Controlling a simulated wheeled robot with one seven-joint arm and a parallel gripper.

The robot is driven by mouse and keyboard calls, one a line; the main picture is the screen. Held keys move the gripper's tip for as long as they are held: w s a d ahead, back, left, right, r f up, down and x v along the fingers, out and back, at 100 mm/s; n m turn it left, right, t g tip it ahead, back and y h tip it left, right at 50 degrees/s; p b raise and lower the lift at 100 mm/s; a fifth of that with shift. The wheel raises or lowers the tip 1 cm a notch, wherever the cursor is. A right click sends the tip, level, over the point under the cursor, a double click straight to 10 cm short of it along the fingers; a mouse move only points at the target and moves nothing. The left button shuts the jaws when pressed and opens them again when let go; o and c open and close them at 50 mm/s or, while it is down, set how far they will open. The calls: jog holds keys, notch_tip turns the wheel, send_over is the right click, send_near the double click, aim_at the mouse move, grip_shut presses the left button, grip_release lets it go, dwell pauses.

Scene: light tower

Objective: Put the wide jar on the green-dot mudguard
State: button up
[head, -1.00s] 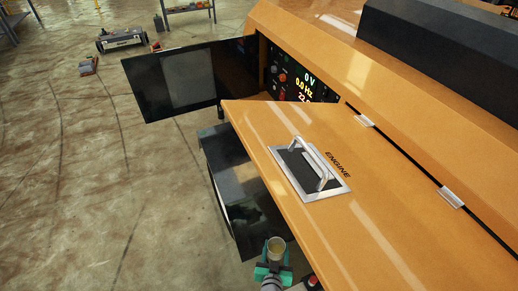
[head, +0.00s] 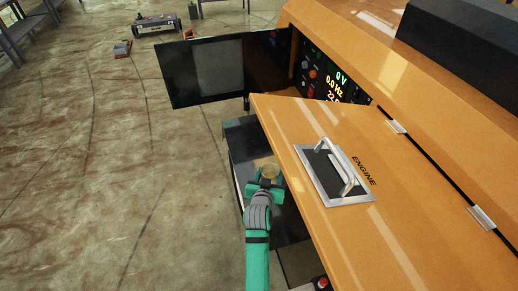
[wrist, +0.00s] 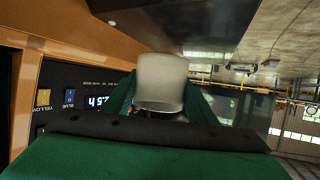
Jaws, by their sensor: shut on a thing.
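The wide jar (head: 265,165) is a pale, frosted round vessel. In the wrist view the jar (wrist: 161,80) sits between the green fingers. My gripper (head: 265,186) is shut on it and holds it beside the edge of the orange engine door. A dark, flat-topped mudguard (head: 240,138) shows beneath the door's far end, just beyond the jar in the head view.
The orange engine door (head: 310,150) with its metal handle (head: 335,170) stands open close to my arm's right. A black panel door (head: 215,72) hangs open beyond. A lit control panel (head: 335,80) is behind it.

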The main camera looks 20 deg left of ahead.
aim_at(268, 175)
jog(key=shift+n+y, duration=0.4)
jog(key=shift+y, duration=0.1)
jog(key=r, duration=0.1)
jog(key=w+r, duration=0.1)
jog(key=r, duration=0.1)
jog(key=w+a+r, duration=0.1)
jog(key=shift+w+a+r, duration=0.1)
jog(key=shift+w+r, duration=0.05)
jog(key=shift+r, duration=0.15)
jog(key=shift+w+a+r, duration=0.1)
jog(key=shift+w+r, duration=0.05)
jog(key=shift+w+a, duration=0.1)
jog(key=shift+w, duration=0.2)
jog(key=w+a+f, duration=0.1)
jog(key=w+f, duration=0.2)
jog(key=w+a+f, duration=0.2)
jog(key=w+f, duration=0.1)
jog(key=w, duration=0.1)
jog(key=w+a+f, duration=0.2)
jog(key=w, duration=0.2)
jog(key=shift+w+f, duration=0.25)
jog(key=shift+f, duration=0.15)
jog(key=shift+w+a+f, duration=0.2)
jog(key=shift+w+f, duration=0.25)
jog(key=shift+f, duration=1.55)
jog(key=o, duration=1.1)
jog(key=shift+f, duration=0.15)
